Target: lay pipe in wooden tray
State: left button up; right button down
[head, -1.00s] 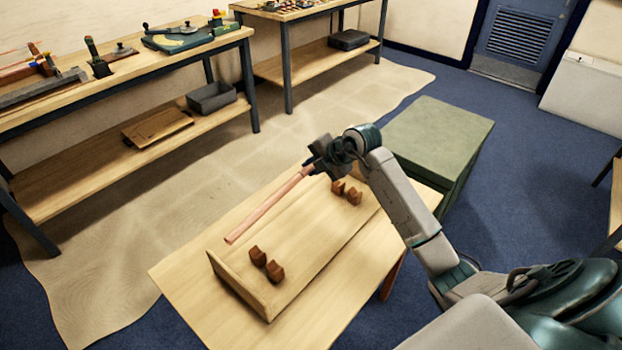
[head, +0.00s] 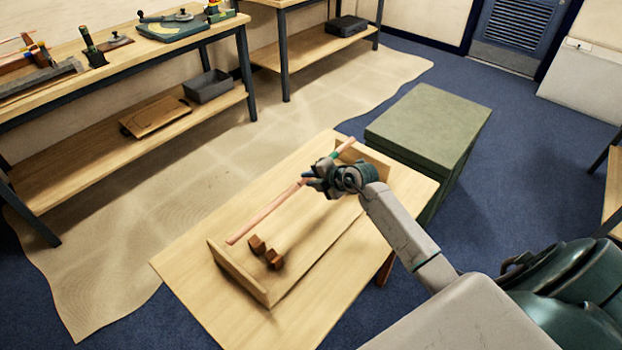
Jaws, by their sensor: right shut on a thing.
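A copper pipe (head: 266,213) runs slantwise over the wooden tray (head: 238,273), from the tray's near left end towards its far right end. My right gripper (head: 322,178) is shut on the pipe past its middle, and a short length of pipe shows beyond the gripper. The gap between pipe and tray is hard to judge. In the tray, two small brown notched blocks (head: 273,259) stand near the left end. The blocks at the right end are hidden behind my right gripper and arm. My left gripper is not in view.
The tray sits on a light wooden table (head: 188,267). A green box (head: 425,125) stands beside the table's far right end. Workbenches (head: 122,70) with tools line the wall at the back left. The bare table front left of the tray is clear.

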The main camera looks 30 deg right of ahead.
notch_tip(320, 180, down, 5)
jog(key=b, duration=0.5)
jog(key=shift+f, duration=0.1)
jog(key=shift+f+b, duration=0.3)
jog(key=shift+f, duration=1)
jog(key=c, duration=1.2)
grip_release()
jog(key=shift+c, duration=0.2)
jog(key=b+v, duration=0.1)
jog(key=v, duration=0.9)
jog(key=shift+s+r, duration=0.25)
jog(key=shift+s, duration=0.05)
jog(key=shift+s+d, duration=0.1)
jog(key=shift+d, duration=0.05)
